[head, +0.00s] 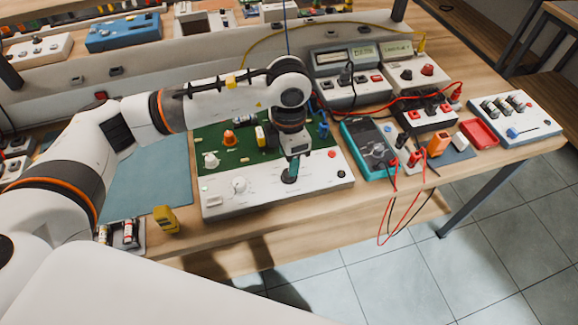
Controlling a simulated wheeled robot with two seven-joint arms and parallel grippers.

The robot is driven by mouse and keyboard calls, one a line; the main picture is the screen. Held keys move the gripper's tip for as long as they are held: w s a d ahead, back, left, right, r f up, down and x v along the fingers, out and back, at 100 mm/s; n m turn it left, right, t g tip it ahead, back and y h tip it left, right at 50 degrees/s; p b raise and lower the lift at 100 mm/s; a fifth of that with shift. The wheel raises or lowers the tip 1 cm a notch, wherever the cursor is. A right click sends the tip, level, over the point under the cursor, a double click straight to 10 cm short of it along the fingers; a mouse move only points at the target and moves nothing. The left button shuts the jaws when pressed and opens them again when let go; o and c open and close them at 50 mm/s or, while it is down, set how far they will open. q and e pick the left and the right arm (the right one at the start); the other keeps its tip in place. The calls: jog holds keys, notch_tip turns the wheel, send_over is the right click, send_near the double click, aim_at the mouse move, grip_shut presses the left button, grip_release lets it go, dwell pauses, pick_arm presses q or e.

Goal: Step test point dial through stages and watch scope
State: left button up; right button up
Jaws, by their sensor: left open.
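A white unit with a green circuit panel (222,143) sits on the wooden bench. Its white front strip (265,201) carries a white round dial (239,185) and small red buttons. My left gripper (291,170) points down over the right part of this strip, right of the white dial, with its jaws open. A dark and teal piece shows at the fingertips; I cannot tell whether they touch it or what it is. Two grey-white instruments with displays stand behind: one (343,93) with a dark screen, one (415,83) with a pale screen. Screen text is too small to read.
A teal multimeter (358,139) stands close right of the unit, with red and black leads hanging over the bench edge. A red tray (479,133) and a white battery board (516,122) lie farther right. A yellow block (166,219) stands at the front left. The blue-grey mat (150,180) has free room.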

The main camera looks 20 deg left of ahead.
pick_arm(q)
notch_tip(320, 180, up, 7)
jog(key=shift+b, duration=0.45)
jog(key=shift+s+f, duration=0.1)
